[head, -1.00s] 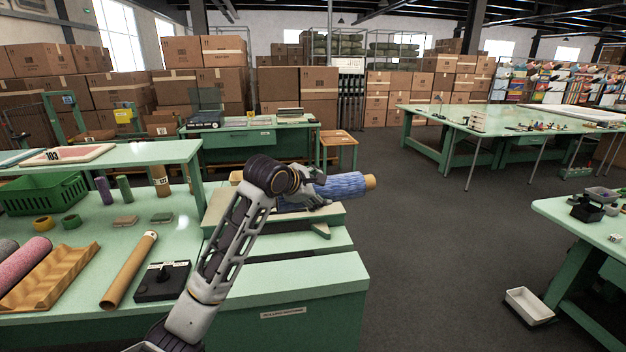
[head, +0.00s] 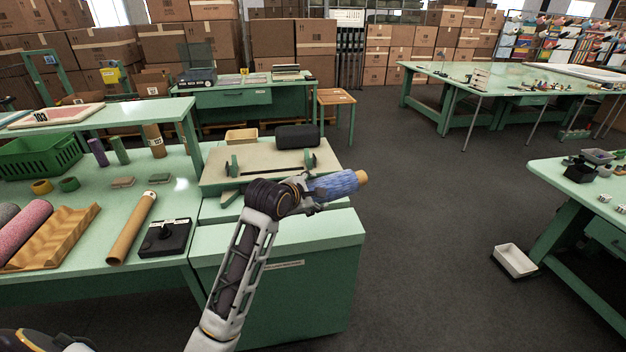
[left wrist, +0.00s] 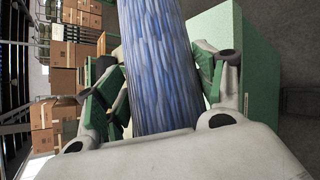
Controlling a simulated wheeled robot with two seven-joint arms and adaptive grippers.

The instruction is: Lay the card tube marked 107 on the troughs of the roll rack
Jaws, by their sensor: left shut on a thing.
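My left gripper (head: 314,192) is shut on a blue yarn-like roll (head: 334,185) with a tan card core end (head: 361,177). It holds the roll in the air by the front right of the bench. The left wrist view shows the roll (left wrist: 158,70) between both fingers. No number is readable on it. The roll rack (head: 52,240) is a tan piece with wavy troughs at left, bearing a pink roll (head: 22,232) and a grey roll. A bare card tube (head: 131,230) lies right of it, its label unreadable. A brown tube (head: 155,142) with a small label stands upright behind. My right gripper is out of view.
A black box with a knob (head: 164,238) lies beside the card tube. A flat-topped machine (head: 240,172) bears a black case (head: 297,136). A green basket (head: 40,158) and raised shelf (head: 110,112) stand behind the rack. Open floor lies at right.

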